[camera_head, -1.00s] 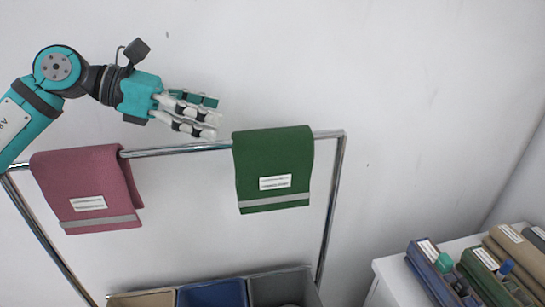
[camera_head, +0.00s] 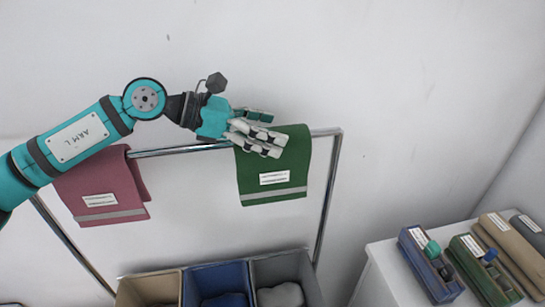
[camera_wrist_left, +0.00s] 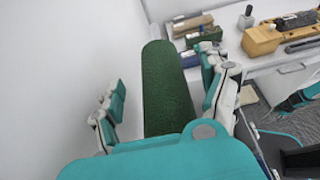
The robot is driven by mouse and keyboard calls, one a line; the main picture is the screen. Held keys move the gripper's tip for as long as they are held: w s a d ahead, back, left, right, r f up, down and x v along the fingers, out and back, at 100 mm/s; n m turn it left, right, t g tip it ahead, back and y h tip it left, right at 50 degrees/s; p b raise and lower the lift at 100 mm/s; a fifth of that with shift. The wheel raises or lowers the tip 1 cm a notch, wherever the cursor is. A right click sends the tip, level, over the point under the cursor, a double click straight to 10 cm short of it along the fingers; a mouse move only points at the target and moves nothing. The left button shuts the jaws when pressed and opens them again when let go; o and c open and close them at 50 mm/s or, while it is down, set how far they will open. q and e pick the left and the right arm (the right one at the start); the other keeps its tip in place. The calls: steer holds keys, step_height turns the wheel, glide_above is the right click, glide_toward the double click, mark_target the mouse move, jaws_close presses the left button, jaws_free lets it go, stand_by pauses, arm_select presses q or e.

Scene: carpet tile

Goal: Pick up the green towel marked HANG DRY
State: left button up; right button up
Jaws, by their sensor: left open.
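The green towel (camera_head: 272,175) hangs folded over the metal rail, with a white label and a grey stripe near its lower edge. The label's text is too small to read. My left gripper (camera_head: 262,130) is open at the towel's upper left part, in front of it in the head view. In the left wrist view the green towel (camera_wrist_left: 166,90) lies between the two open fingers of the left gripper (camera_wrist_left: 163,95), with a gap at the left finger. Whether a finger touches the cloth cannot be told. My right gripper is not clearly in view.
A pink towel (camera_head: 105,190) hangs on the left of the rail (camera_head: 180,149). Tan (camera_head: 135,295), blue (camera_head: 215,270) and grey (camera_head: 290,262) bins stand below. A white cabinet (camera_head: 378,270) at right carries boxes and folded items. A white wall is behind.

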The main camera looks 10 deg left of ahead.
arm_select(q)
steer(key=shift+s+a, duration=0.1)
steer(key=shift+c, duration=1.2)
steer(key=c, duration=1.4)
steer(key=shift+r, duration=0.1)
